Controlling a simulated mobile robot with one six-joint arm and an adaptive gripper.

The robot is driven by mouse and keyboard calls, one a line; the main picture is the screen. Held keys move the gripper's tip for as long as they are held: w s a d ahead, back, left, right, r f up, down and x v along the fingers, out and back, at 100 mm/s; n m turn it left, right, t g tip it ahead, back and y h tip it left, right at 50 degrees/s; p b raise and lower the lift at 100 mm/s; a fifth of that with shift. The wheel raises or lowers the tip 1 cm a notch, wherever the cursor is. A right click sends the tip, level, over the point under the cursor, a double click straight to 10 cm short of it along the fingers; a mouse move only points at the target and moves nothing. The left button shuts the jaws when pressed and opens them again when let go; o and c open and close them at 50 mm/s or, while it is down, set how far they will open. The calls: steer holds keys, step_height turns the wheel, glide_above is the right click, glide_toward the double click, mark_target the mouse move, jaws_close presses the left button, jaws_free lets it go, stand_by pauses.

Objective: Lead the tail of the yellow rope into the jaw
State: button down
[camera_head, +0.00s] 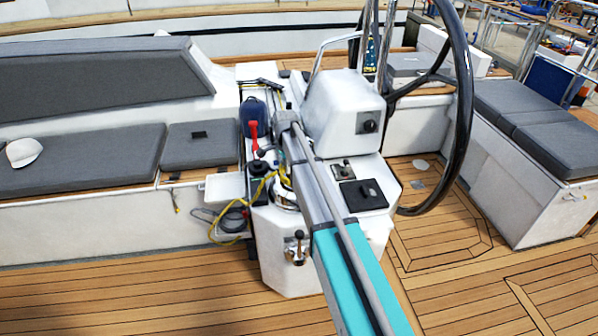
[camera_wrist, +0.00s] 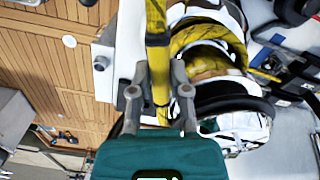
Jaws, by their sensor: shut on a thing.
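In the wrist view my gripper (camera_wrist: 158,90) is shut on the yellow rope (camera_wrist: 158,55), which runs up between its two grey fingers. The winch (camera_wrist: 232,18) is just right of the fingers, with yellow rope turns (camera_wrist: 205,45) around its drum. A dark ring (camera_wrist: 238,104) on the winch lies close to the right finger; I cannot tell whether any rope sits in its jaw. In the head view the winch (camera_head: 287,194) stands on the white console, partly behind my arm. The yellow rope (camera_head: 228,238) also hangs there in a loose loop. My gripper is mostly hidden there.
The black steering wheel (camera_head: 468,110) and white pedestal (camera_head: 342,105) stand to the right of my arm. A red handle (camera_head: 253,136) and a blue bag (camera_head: 252,113) are left of it. Grey cushioned benches line both sides. The teak floor (camera_head: 150,295) in front is clear.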

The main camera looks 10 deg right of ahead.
steer(key=shift+w+a+m, duration=0.45)
steer(key=shift+a+m, duration=0.25)
steer(key=shift+m, duration=0.2)
steer(key=shift+w+a+m, duration=0.9)
steer(key=shift+m, duration=0.2)
steer(key=c, duration=0.5)
jaws_free()
steer(key=o, duration=0.5)
